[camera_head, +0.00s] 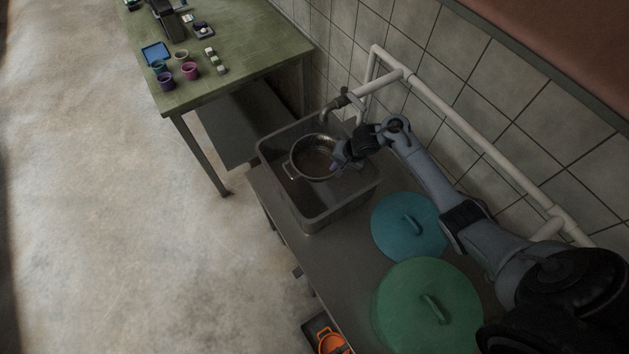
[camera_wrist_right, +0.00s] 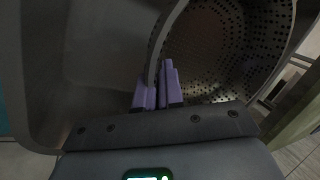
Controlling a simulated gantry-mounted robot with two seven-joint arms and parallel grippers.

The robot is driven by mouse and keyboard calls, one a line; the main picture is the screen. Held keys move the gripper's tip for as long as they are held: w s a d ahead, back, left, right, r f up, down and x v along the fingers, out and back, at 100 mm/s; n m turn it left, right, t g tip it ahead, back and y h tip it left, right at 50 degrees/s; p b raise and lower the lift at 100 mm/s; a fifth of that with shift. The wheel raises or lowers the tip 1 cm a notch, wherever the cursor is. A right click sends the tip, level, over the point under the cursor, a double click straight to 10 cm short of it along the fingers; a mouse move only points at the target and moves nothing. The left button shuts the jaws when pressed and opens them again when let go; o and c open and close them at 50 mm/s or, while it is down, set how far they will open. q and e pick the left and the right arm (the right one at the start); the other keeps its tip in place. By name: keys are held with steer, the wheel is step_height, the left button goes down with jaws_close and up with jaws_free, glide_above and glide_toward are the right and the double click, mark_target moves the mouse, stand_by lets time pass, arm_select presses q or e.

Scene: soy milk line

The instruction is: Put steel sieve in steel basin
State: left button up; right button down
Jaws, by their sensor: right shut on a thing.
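The steel sieve (camera_head: 314,160) is a round perforated bowl with a side handle. In the head view it appears within the outline of the steel basin (camera_head: 308,222), a rectangular grey sink-like tub. My right gripper (camera_head: 338,166) is at the sieve's right rim. In the right wrist view its purple fingers (camera_wrist_right: 158,90) are shut on the rim of the sieve (camera_wrist_right: 222,45), with the basin wall (camera_wrist_right: 45,70) to the left. Whether the sieve touches the basin floor cannot be told. My left gripper is not in view.
A blue lid (camera_head: 408,227) and a green lid (camera_head: 428,308) lie on the counter right of the basin. A tap (camera_head: 335,104) and white pipes (camera_head: 470,135) run along the tiled wall. A green table (camera_head: 235,50) with cups stands at the back. An orange pan (camera_head: 331,342) is low at the front.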

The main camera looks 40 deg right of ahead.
step_height(320, 180, down, 10)
steer(key=b, duration=0.5)
steer(key=shift+d+r, duration=0.15)
steer(key=shift+r, duration=0.05)
steer(key=c, duration=1.3)
jaws_free()
steer(key=shift+f, duration=0.1)
steer(key=shift+o, duration=0.2)
steer(key=p+v, duration=0.6)
steer(key=v, duration=0.6)
steer(key=shift+s+p, duration=0.15)
steer(key=shift+p, duration=0.15)
